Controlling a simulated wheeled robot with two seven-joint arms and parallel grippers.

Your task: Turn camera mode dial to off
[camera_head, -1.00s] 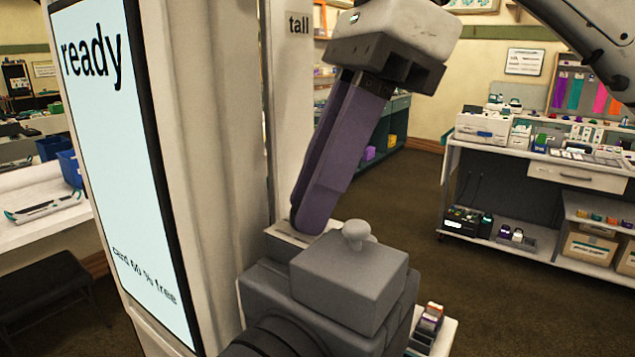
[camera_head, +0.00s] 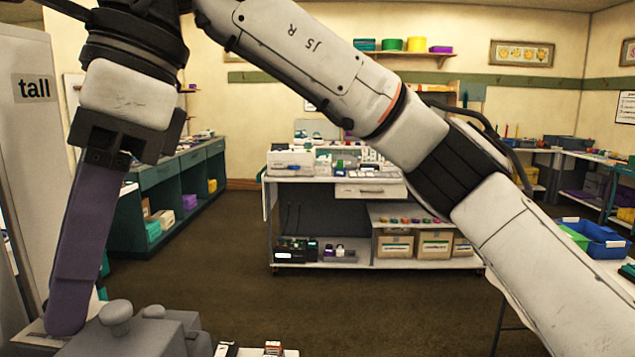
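A large grey boxy prop camera (camera_head: 165,335) is cut off at the lower left corner. A small rounded grey knob (camera_head: 115,316) stands on its raised top block; I cannot tell whether this is the mode dial. No dial markings or "off" label can be made out. My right gripper (camera_head: 66,325) points down with long purple fingers, its tips low beside the knob, to its left. The fingers overlap from this side, so their gap is hidden. Contact with the camera cannot be told. My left gripper is not in view.
A pale panel marked "tall" (camera_head: 30,130) stands at the left edge. My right arm crosses the upper right. A white workbench (camera_head: 335,189) with small goods and boxes stands beyond open brown floor (camera_head: 300,310). A teal cabinet (camera_head: 160,178) is behind the gripper.

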